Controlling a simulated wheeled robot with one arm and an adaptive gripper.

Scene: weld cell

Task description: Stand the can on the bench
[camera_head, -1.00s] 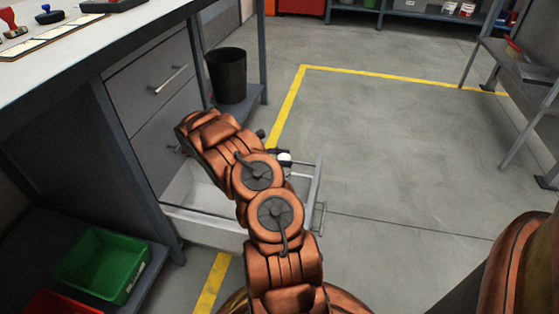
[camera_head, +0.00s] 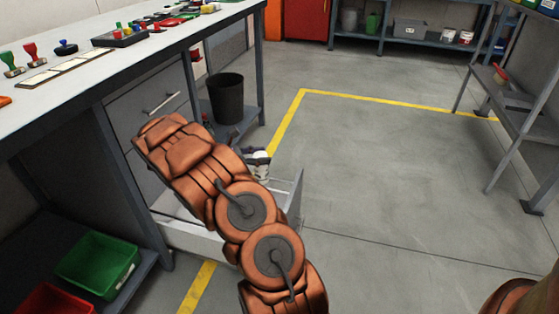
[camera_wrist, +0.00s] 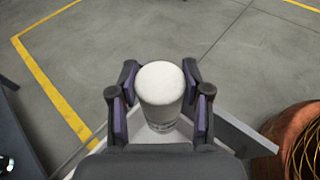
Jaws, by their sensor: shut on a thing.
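The can (camera_wrist: 161,85) is white with a pale round top and some dark print low on its side. In the wrist view it is between the two dark fingers of my gripper (camera_wrist: 160,105), which is shut on it. In the head view my gripper (camera_head: 255,158) and the can's white top (camera_head: 261,155) show small beyond my arm, over the open drawer. My arm hides part of them. The bench (camera_head: 62,92) is the long pale worktop at the upper left, above the drawers. The can is apart from it, off its front side.
The open drawer (camera_head: 190,240) juts out below my gripper. A dark bin (camera_head: 227,98) stands on the bench's lower shelf. Stamps (camera_head: 31,52), a cream strip board and other small items sit on the bench top. A green crate (camera_head: 98,265) is at lower left. Floor to the right is clear.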

